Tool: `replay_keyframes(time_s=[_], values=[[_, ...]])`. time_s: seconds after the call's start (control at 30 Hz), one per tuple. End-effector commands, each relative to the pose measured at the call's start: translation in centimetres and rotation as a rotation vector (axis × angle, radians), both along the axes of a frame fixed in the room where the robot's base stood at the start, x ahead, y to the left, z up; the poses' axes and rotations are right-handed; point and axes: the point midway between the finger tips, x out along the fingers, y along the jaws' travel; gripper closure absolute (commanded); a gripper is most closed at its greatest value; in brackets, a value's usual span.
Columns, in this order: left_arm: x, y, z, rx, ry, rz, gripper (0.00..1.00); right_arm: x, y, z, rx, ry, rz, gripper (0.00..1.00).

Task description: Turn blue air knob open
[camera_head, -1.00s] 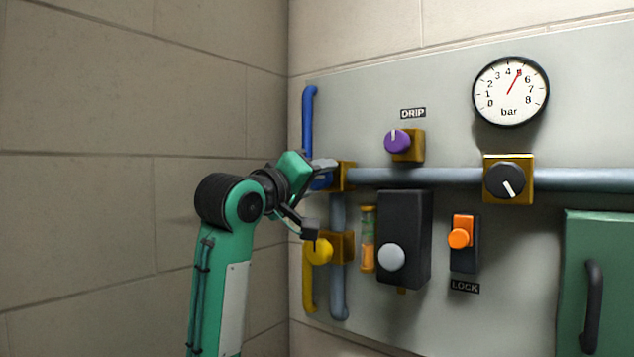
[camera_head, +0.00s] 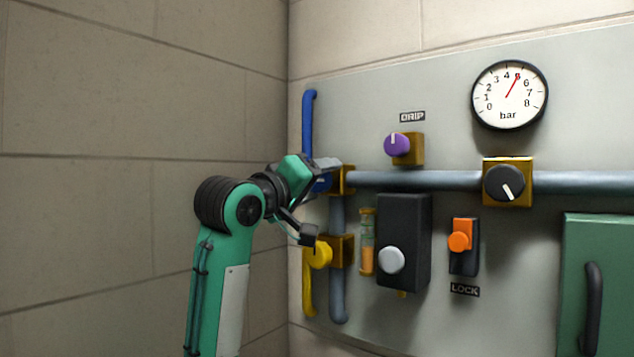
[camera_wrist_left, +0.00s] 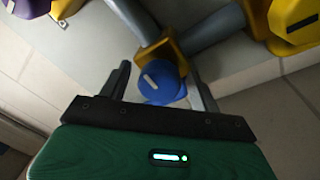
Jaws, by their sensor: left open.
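The blue air knob (camera_head: 321,184) sits on a brass valve block at the left end of the grey pipe, largely hidden by my left gripper (camera_head: 318,199) in the head view. In the left wrist view the blue knob (camera_wrist_left: 160,84) is a round disc with a white mark, lying between the two dark fingers of my left gripper (camera_wrist_left: 163,85). The fingers are open, one on each side of the knob. I cannot tell whether either touches it. My right gripper is not in view.
A yellow knob (camera_head: 319,254) sits just below my left gripper. A purple knob (camera_head: 397,145), a black box (camera_head: 405,225) with a grey button and an orange lock switch (camera_head: 460,240) are to the right. A pressure gauge (camera_head: 510,95) reads about 5. The wall at left is bare.

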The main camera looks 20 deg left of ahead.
Motion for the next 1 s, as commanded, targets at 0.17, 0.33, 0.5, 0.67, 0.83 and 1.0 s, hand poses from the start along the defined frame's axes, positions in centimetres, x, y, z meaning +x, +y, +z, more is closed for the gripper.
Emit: replay_keyframes(time_s=[0.17,0.33,0.5,0.67,0.83,1.0], values=[[-0.9,0.4,-0.3,0.0,-0.004,0.001,0.36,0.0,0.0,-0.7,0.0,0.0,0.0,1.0],[-3.8,1.4,-1.0,0.0,-0.005,0.001,0.36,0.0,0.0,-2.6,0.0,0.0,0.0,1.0],[-7.6,2.8,-1.6,0.001,-0.006,0.002,0.36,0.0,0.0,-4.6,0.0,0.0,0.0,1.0],[-10.5,3.8,-1.9,0.001,-0.006,0.001,0.36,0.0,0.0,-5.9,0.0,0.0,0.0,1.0],[-12.4,4.5,-2.0,0.0,-0.002,0.001,0.36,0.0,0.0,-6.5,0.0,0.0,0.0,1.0],[-12.9,4.7,-2.0,0.0,0.001,0.001,0.36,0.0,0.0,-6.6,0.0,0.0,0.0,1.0]])
